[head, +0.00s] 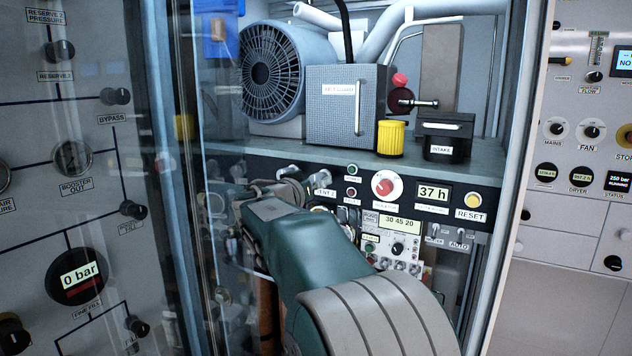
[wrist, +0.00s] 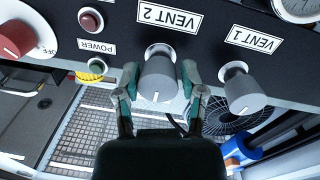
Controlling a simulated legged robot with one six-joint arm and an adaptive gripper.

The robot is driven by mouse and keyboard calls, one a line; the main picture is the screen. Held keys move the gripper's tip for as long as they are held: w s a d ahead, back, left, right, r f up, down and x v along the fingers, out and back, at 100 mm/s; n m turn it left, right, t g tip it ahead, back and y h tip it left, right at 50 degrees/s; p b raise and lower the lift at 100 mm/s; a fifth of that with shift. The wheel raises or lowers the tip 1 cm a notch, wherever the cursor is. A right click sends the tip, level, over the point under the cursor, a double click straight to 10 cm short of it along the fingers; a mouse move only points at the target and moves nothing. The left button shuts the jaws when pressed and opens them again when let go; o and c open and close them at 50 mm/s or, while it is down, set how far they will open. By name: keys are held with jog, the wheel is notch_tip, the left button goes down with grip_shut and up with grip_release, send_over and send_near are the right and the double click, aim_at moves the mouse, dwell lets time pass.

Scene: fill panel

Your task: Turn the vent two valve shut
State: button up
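The vent two valve is a grey knob (wrist: 158,80) under the "VENT 2" label (wrist: 168,17) in the wrist view. It has a white mark on its front end, which points toward the bottom of the picture. My gripper (wrist: 159,75) has one finger on each side of this knob, with the tips near its base. The fingers stand apart with narrow gaps to the knob, and I see no clear contact. In the head view my arm hides most of the knob and the fingers; the "VENT 2" label (head: 324,192) shows just beyond it.
A similar grey vent one knob (wrist: 242,90) stands close to the right finger in the wrist view. A red selector knob (head: 384,186), a yellow reset button (head: 473,200) and small buttons share the panel. A glass door edge (head: 165,120) stands left of my arm.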

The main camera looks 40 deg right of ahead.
jog(key=shift+o, duration=0.6)
jog(key=shift+w, duration=0.1)
jog(key=shift+r, duration=0.1)
jog(key=shift+a, duration=0.1)
jog(key=v, duration=1.2)
